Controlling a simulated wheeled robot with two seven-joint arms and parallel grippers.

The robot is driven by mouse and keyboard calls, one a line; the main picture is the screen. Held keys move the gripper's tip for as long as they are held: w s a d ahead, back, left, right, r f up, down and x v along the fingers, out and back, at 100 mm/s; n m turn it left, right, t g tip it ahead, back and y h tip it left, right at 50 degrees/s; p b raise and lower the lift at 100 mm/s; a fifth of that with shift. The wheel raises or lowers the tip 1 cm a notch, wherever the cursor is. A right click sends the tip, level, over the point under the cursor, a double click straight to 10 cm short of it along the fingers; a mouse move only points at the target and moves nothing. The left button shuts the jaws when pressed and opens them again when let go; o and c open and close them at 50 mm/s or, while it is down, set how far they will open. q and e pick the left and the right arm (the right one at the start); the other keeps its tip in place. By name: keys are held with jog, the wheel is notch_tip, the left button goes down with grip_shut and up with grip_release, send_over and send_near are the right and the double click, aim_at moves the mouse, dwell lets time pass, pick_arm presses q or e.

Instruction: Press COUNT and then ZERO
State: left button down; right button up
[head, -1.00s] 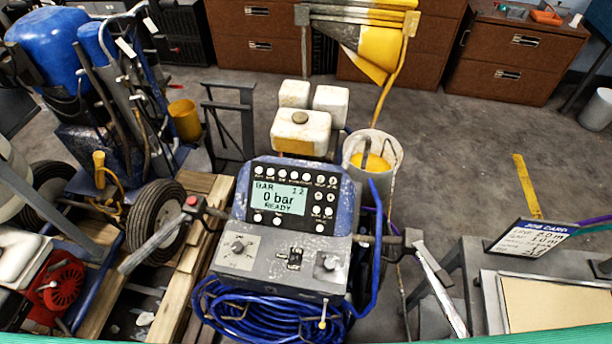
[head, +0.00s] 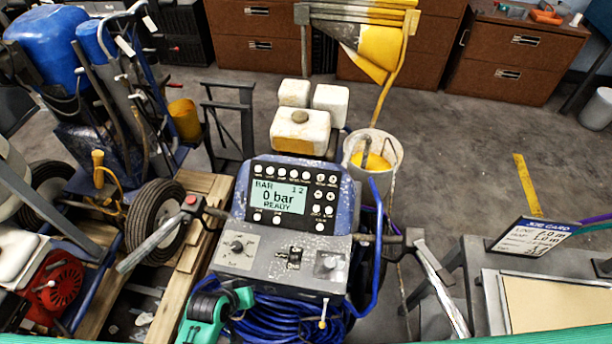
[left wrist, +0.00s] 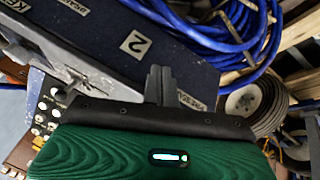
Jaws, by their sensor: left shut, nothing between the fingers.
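The control panel (head: 292,196) of the line striper is a dark box with rows of round white buttons around a pale screen (head: 278,197). The button labels are too small to read, so I cannot tell which are COUNT and ZERO. My left gripper (head: 215,308) is low in the head view, at the lower left of the machine, below the panel and in front of the blue hose. In the left wrist view its fingers (left wrist: 160,85) are together and empty. My right gripper is not in view.
A grey lower console (head: 280,262) with knobs and a switch lies between my left gripper and the panel. Coiled blue hose (head: 285,328) hangs below it. Handlebars with grips (head: 160,240) stick out on both sides. A job card (head: 533,238) stands at the right.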

pick_arm(q)
jog(key=shift+n+t, duration=0.3)
jog(key=r, duration=0.1)
jog(key=w+d+r, duration=0.1)
jog(key=r, duration=0.2)
jog(key=shift+w+d+r, duration=0.1)
jog(key=shift+w+d, duration=0.05)
jog(key=shift+w, duration=0.05)
jog(key=w+d+r+n+t+h, duration=0.1)
jog(key=w, duration=0.1)
jog(key=w+d+r+n, duration=0.1)
jog(key=w+d, duration=0.1)
jog(key=w+d+r+n+t+h, duration=0.1)
jog(key=w+d+r, duration=0.1)
jog(key=shift+w+d+n+t+h, duration=0.1)
jog(key=shift+n+t+h, duration=0.2)
jog(key=shift+n, duration=0.1)
jog(key=w+d+r+n+t+h, duration=0.1)
jog(key=w+d+r+n+t, duration=0.2)
jog(key=w+r+n, duration=0.3)
jog(key=w+d+r+n+t+h, duration=0.1)
jog(key=w+d+r+n+t, duration=0.3)
jog(key=w+r+n, duration=0.2)
notch_tip(320, 180, up, 2)
jog(key=shift+d+r+h, duration=0.1)
jog(key=shift+d+h, duration=0.2)
jog(key=shift+d, duration=0.05)
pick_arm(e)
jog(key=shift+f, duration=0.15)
